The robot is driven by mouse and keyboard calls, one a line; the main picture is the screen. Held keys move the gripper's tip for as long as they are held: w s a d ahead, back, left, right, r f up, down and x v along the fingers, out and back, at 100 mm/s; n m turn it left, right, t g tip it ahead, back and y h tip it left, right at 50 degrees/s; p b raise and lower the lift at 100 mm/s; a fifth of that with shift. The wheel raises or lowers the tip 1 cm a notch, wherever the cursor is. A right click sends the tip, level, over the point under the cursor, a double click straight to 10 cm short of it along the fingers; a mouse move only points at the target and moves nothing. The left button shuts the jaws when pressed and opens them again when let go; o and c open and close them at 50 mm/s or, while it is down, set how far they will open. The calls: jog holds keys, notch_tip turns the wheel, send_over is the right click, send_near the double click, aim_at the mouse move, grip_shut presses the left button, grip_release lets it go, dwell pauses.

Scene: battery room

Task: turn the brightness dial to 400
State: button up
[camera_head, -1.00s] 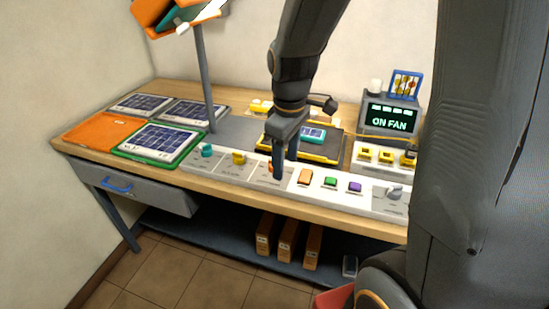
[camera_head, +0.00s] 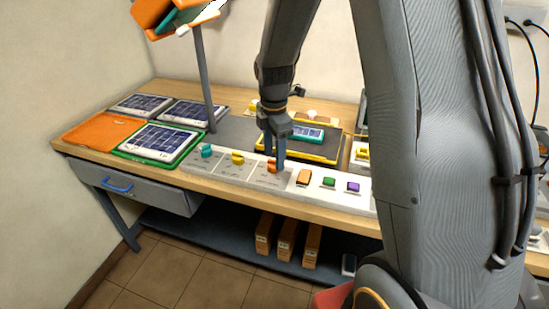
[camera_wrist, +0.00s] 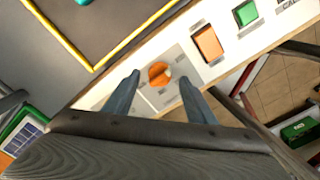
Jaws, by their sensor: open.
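A row of dials sits on the white control panel (camera_head: 222,173) at the table's front edge: a teal dial (camera_head: 207,150), a yellow dial (camera_head: 238,157) and an orange dial (camera_head: 271,166). Their labels are too small to read, so I cannot tell which is brightness. My gripper (camera_head: 275,158) points down at the orange dial, fingers apart. In the wrist view, the orange dial (camera_wrist: 159,74) lies between the two open fingertips, with visible gaps on both sides; I cannot tell whether the fingers are down at its height.
Right of the orange dial are an orange button (camera_head: 304,177), a green button (camera_head: 328,181) and a purple button (camera_head: 353,187). A yellow-edged dark tray (camera_head: 328,155) with a teal device (camera_head: 308,134) lies behind. A grey post (camera_head: 203,85) rises left. My arm hides the panel's right end.

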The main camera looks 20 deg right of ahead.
aim_at(274, 165)
jog(key=shift+f, duration=1.15)
jog(key=c, duration=1)
jog(key=shift+c, duration=0.2)
